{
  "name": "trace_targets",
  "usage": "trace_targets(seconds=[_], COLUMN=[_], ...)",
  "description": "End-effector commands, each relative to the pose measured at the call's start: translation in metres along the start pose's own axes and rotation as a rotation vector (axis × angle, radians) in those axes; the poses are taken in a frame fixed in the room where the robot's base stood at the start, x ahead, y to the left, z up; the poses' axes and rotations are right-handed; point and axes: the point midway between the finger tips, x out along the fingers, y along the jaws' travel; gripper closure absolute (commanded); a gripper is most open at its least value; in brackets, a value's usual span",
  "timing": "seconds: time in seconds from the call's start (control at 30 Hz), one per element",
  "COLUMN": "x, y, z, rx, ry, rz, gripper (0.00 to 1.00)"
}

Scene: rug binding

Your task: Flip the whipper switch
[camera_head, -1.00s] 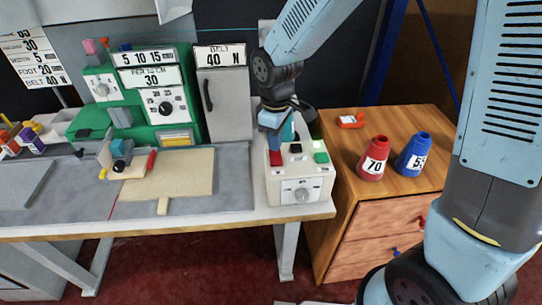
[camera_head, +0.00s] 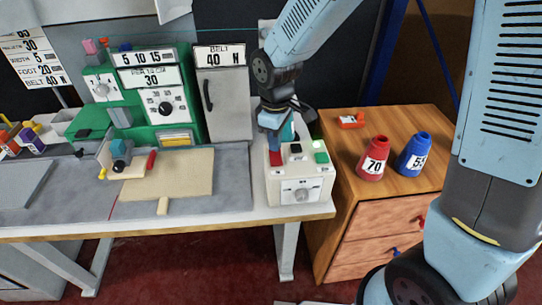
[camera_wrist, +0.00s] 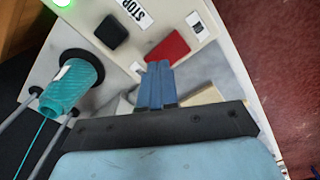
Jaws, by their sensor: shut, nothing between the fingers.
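A cream control box (camera_head: 301,187) stands at the right end of the bench. Its top has a black switch (camera_head: 296,148), a red rocker (camera_head: 275,158) and a green button (camera_head: 321,157); a dial is on its front. In the wrist view the red rocker (camera_wrist: 167,48) lies just beyond my gripper (camera_wrist: 159,66), and the black switch (camera_wrist: 111,32) is to its left, near a STOP label (camera_wrist: 135,12). My gripper is shut and empty, with its blue fingertips at or very close to the red rocker. I cannot tell whether they touch. No label reading "whipper" is legible.
A teal thread cone (camera_wrist: 72,82) on a stand is left of my gripper in the wrist view. The green machine (camera_head: 150,95) and a grey cabinet (camera_head: 223,100) stand behind.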

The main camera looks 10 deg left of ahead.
Motion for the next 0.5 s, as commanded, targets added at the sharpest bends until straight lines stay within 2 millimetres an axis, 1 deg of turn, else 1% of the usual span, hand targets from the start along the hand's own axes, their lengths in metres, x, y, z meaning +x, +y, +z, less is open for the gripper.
trace_targets(seconds=[0.5], x=[0.0064], y=[-0.0001], z=[0.0002], rx=[0.0], ry=[-0.001], rz=[0.0], gripper=[1.0])
